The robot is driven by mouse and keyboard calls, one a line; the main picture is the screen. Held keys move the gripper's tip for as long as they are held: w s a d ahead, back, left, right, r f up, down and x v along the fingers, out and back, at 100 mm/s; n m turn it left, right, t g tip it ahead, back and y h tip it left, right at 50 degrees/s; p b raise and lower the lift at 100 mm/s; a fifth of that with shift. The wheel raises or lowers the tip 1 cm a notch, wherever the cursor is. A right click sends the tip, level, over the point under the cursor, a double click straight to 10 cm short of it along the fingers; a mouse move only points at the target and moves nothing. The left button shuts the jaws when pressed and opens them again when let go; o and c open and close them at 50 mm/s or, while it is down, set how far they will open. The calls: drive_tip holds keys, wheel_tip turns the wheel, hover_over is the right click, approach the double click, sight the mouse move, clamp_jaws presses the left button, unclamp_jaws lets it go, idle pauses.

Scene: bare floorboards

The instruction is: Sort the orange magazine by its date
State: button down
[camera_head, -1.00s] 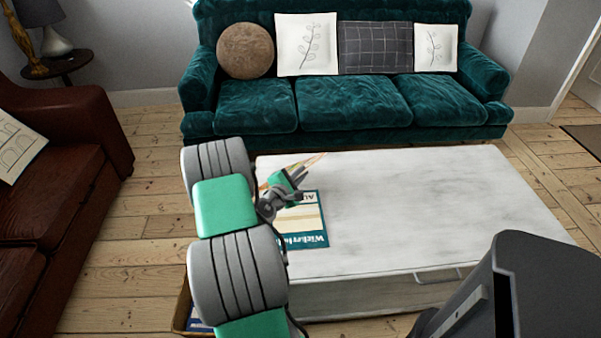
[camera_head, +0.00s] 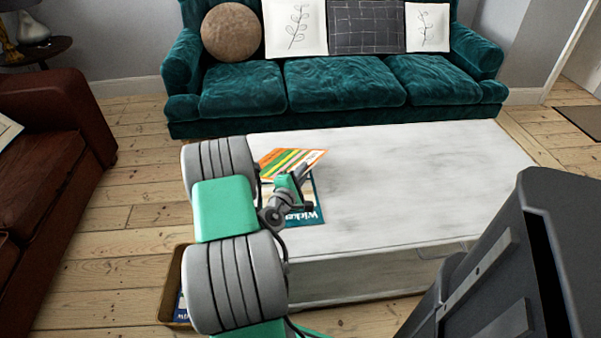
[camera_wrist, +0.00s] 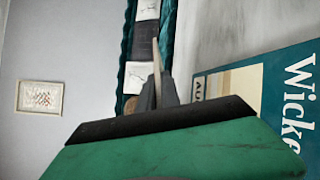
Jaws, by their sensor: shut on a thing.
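The orange magazine (camera_head: 290,160), striped with green, yellow and white, is tilted over the left end of the white coffee table (camera_head: 420,180). My gripper (camera_head: 303,172) is shut on its near right edge. In the wrist view the magazine (camera_wrist: 157,72) shows only as a thin edge between the fingers (camera_wrist: 163,95). I cannot read its date. A teal magazine (camera_head: 313,211) lies on the table below it, partly hidden by my gripper. Its large lettering (camera_wrist: 300,95) shows in the wrist view.
A basket (camera_head: 171,290) with a blue item in it stands on the floor left of the table, partly hidden by my arm. The rest of the tabletop is clear. A teal sofa (camera_head: 340,85) stands behind, and a brown sofa (camera_head: 55,150) at left.

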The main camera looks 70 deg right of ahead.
drive_tip(key=shift+r, duration=0.1)
drive_tip(key=c, duration=1.5)
unclamp_jaws()
